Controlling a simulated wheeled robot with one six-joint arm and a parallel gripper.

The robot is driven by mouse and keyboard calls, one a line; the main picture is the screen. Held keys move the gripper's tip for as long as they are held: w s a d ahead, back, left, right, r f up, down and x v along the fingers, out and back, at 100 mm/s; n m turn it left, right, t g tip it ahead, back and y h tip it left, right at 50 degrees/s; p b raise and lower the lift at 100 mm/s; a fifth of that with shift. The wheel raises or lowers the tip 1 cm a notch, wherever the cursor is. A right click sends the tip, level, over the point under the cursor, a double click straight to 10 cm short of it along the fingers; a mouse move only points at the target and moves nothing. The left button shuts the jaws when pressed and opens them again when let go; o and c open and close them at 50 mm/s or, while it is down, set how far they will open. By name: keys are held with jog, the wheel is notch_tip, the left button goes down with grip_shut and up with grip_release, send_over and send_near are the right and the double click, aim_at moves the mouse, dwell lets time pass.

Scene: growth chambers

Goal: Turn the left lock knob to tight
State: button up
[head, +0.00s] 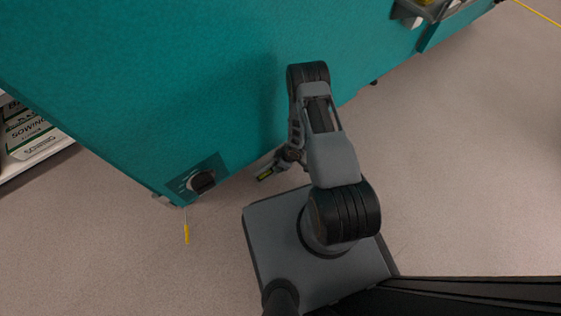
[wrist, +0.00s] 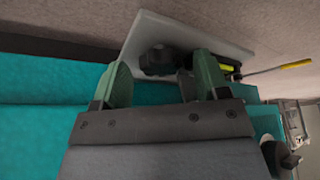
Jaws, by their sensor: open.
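The dark lock knob (head: 202,181) sits on a small dark plate (head: 182,184) with pale marks, near the lower left corner of the teal cabinet (head: 150,90) in the head view. My gripper (head: 267,175) is to the right of the knob, apart from it, with bare floor between. In the wrist view its two green fingers (wrist: 162,85) are spread, with nothing held between them. The knob's exact turn is too small to read.
A shelf with white boxes (head: 35,135) stands at the left. A metal fitting (head: 415,12) is on the cabinet at the top right. The floor (head: 460,180) at the right is clear.

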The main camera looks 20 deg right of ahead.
jog(key=p+v, duration=0.6)
jog(key=v, duration=0.7)
jog(key=shift+r, duration=0.35)
jog(key=shift+d, duration=0.1)
